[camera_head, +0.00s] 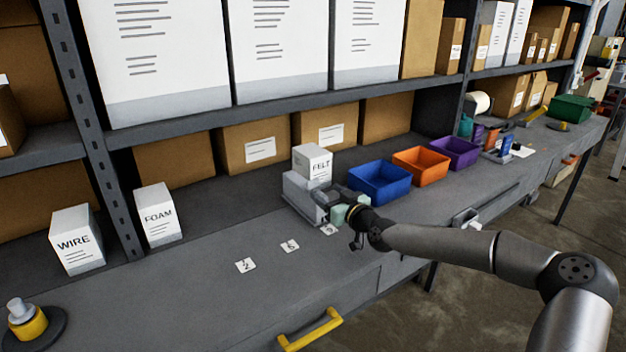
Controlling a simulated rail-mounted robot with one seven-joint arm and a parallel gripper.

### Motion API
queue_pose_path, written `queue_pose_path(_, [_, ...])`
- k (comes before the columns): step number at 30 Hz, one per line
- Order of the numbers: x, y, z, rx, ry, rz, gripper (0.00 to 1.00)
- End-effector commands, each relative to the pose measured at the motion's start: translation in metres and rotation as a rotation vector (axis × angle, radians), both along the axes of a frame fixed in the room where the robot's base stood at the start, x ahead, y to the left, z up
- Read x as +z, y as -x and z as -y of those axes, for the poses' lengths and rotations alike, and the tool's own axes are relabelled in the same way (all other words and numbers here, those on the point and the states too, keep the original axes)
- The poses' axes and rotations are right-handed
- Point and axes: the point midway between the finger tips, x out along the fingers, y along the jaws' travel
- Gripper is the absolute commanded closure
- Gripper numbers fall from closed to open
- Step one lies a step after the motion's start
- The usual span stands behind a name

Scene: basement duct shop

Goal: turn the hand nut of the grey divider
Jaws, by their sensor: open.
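A grey block-like fixture (301,193) sits on the bench near the middle of the camera_head view, in front of the shelf boxes. It may be the grey divider, but I cannot tell for sure. My gripper (349,208) is at its right side, low over the bench, with the arm reaching in from the right. Dark parts and pale green pieces crowd together there, and I cannot tell whether they touch the fixture. The gripper is open. The hand nut cannot be made out; the gripper and nearby parts may hide it.
A white FELT box (312,164) stands at the fixture. A blue bin (379,184), an orange bin (421,163) and a purple bin (456,152) stand to the right. Number cards, including card 2 (246,265), lie on clear bench. A yellow-and-grey piece (28,322) stands at lower left.

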Motion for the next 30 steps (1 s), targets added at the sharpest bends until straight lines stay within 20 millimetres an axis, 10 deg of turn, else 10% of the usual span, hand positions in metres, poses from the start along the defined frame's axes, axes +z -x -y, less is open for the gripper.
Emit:
queue_pose_path(11, [0.001,-0.054,-0.043,0.000,-0.001,-0.001,0.38])
queue_pose_path(24, [0.000,-0.063,-0.051,0.000,0.001,0.000,0.38])
queue_pose_path(30, [0.000,-0.063,-0.051,0.000,0.001,0.000,0.83])
